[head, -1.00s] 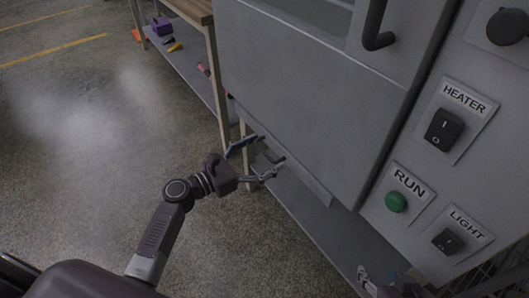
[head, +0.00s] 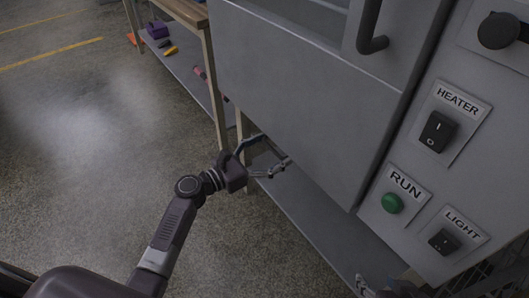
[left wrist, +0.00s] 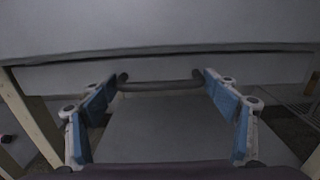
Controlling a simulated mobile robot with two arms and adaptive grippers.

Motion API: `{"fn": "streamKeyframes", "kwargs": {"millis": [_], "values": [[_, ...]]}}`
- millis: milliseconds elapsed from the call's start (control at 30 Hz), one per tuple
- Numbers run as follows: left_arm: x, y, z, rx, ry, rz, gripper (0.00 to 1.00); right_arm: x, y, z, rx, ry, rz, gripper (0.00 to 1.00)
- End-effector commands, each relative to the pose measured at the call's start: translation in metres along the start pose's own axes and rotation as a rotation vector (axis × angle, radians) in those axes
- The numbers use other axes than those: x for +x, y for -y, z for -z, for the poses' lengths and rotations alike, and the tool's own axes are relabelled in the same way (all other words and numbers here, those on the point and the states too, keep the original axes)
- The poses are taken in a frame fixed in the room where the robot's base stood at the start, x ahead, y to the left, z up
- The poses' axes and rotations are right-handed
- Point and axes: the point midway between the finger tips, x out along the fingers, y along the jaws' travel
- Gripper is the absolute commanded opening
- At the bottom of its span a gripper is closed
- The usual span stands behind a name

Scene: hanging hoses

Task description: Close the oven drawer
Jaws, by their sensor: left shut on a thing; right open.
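The grey oven (head: 300,100) fills the upper middle of the head view. In the left wrist view its drawer front (left wrist: 60,76) is a grey panel below the oven's lower edge, with a dark bar handle (left wrist: 160,86). My left gripper (head: 268,158) is low at the oven's front. In the left wrist view its blue-padded fingers (left wrist: 163,95) are spread wide, one at each end of the handle, holding it between them. The head view hides the drawer under the oven's edge. My right gripper (head: 364,285) is open at the bottom edge, partly cut off, away from the drawer.
A control panel with a HEATER switch (head: 437,131), a green RUN button (head: 392,203) and a LIGHT switch (head: 444,241) is on the right. A wooden workbench (head: 183,12) stands behind on the left. A flat grey shelf (head: 320,225) lies below the oven. The left floor is clear.

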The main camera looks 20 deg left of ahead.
Motion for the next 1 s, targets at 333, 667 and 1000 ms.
{"fn": "streamKeyframes", "kwargs": {"millis": [333,667,1000], "values": [[0.004,0.002,-0.001,0.002,0.001,0.001,0.87,0.000,-0.001,-0.002,0.001,0.006,-0.002,0.46],[0.000,0.001,0.000,0.001,0.000,-0.001,0.87,0.000,0.000,-0.002,0.000,0.003,0.000,0.46],[-0.058,0.001,0.001,0.001,-0.003,-0.002,0.87,0.000,0.000,-0.001,0.000,0.003,0.000,0.46]]}}
